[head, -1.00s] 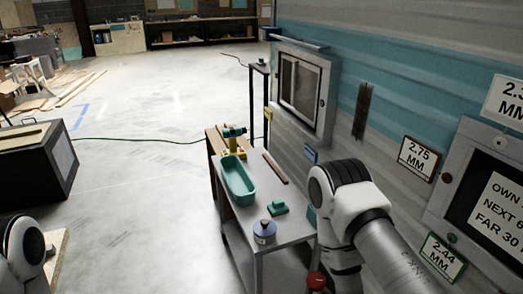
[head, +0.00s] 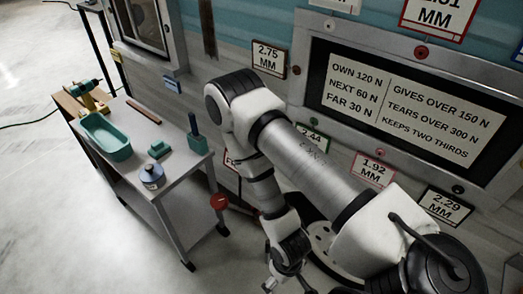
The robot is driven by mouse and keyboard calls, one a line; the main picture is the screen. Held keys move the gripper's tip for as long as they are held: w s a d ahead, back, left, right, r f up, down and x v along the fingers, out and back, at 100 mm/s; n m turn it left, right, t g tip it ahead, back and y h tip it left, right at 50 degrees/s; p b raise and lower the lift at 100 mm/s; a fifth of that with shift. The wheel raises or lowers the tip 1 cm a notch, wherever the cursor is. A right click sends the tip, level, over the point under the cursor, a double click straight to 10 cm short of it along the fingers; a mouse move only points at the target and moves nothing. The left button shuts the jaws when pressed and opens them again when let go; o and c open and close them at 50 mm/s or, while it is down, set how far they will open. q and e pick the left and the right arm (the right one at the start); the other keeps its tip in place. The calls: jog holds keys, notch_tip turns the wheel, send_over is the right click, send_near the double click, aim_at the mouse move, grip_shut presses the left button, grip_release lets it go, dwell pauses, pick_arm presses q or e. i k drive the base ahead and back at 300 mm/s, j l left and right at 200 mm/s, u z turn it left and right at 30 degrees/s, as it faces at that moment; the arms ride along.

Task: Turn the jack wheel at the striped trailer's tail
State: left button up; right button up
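My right arm crosses the middle of the head view and bends down in front of the trailer wall (head: 345,150). My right gripper (head: 288,284) points down at the bottom edge, where its fingertips are cut off, so its opening is unclear. A pale disc with dark holes (head: 321,237) shows partly behind my arm; I cannot tell whether it is the jack wheel. A round red piece (head: 219,201) is low beside the cart's right end. No jack wheel is clearly identifiable. My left gripper is out of view.
A framed sign (head: 400,95) and several "MM" labels are on the wall. Floor at lower left is clear.

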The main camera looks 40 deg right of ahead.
aim_at(219, 202)
jog(key=z, duration=1)
